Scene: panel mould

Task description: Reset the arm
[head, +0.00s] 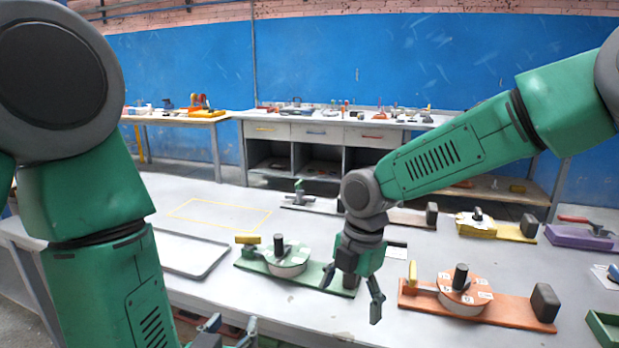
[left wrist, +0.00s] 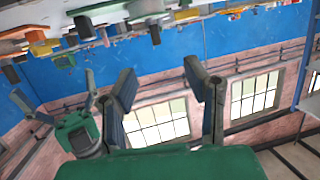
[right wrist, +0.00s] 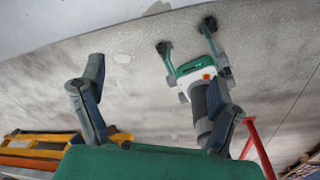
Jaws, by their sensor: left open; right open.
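My right gripper (head: 352,297) hangs fingers-down over the table (head: 300,318), between the green board (head: 312,280) and the orange board (head: 510,310). Its fingers are spread and hold nothing; it overlaps the green board's right end in the head view. My left gripper (head: 228,334) shows only partly at the bottom edge of the head view, near the table's front edge. Its spread, empty fingers show in the left wrist view (left wrist: 162,90). Whether the right gripper touches the table is unclear.
The green and orange boards carry round moulds with dark knobs. A grey tray (head: 190,255) lies at left, beside a yellow outline (head: 220,213). Yellow (head: 478,228) and purple (head: 580,237) fixtures stand at right. A cluttered bench (head: 340,130) stands behind.

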